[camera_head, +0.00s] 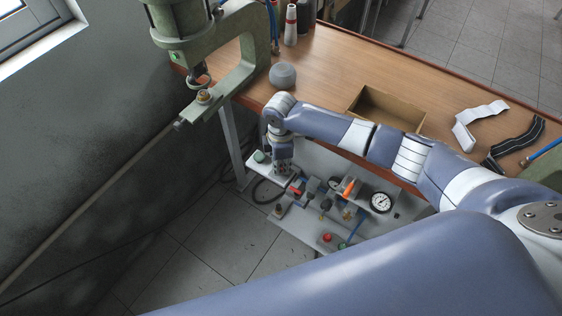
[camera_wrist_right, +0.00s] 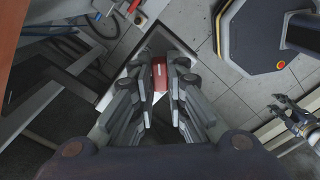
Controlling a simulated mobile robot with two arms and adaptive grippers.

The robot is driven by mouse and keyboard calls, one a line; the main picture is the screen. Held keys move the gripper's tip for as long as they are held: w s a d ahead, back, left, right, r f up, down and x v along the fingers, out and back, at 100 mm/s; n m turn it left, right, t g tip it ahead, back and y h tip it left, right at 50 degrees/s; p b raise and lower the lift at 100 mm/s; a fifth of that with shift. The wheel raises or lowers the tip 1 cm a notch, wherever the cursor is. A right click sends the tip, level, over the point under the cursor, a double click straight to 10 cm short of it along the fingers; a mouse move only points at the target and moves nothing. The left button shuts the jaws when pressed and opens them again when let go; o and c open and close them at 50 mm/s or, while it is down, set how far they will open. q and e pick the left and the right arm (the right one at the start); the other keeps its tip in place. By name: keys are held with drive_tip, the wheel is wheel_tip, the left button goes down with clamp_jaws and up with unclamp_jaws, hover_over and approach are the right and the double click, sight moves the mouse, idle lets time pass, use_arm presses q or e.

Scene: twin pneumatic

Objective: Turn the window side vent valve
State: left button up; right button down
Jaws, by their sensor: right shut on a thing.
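My right gripper (camera_wrist_right: 160,88) is shut on a red handle (camera_wrist_right: 160,75) with a small white mark. I take it for the vent valve's handle; the valve body is hidden behind the fingers. In the head view my right gripper (camera_head: 285,172) points down over the left, window-side end of the pneumatic panel (camera_head: 283,232). The handle between its fingers is hidden there. My left gripper (camera_wrist_right: 279,106) shows small at the right of the wrist view, empty, with fingers apart.
The panel carries a pressure gauge (camera_head: 380,202), an orange-red part (camera_head: 348,187) and a red button (camera_head: 328,238). The wooden bench (camera_head: 330,62) above holds an open box (camera_head: 385,108) and a grey dome (camera_head: 283,75). A green press (camera_head: 240,60) stands left.

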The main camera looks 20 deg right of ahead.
drive_tip(key=n, duration=0.4)
drive_tip(key=shift+n, duration=0.3)
drive_tip(key=shift+a+n, duration=0.1)
drive_tip(key=shift+n, duration=2.1)
drive_tip(key=c, duration=1.6)
unclamp_jaws()
drive_tip(key=shift+r, duration=0.1)
wheel_tip(320, 180, up, 12)
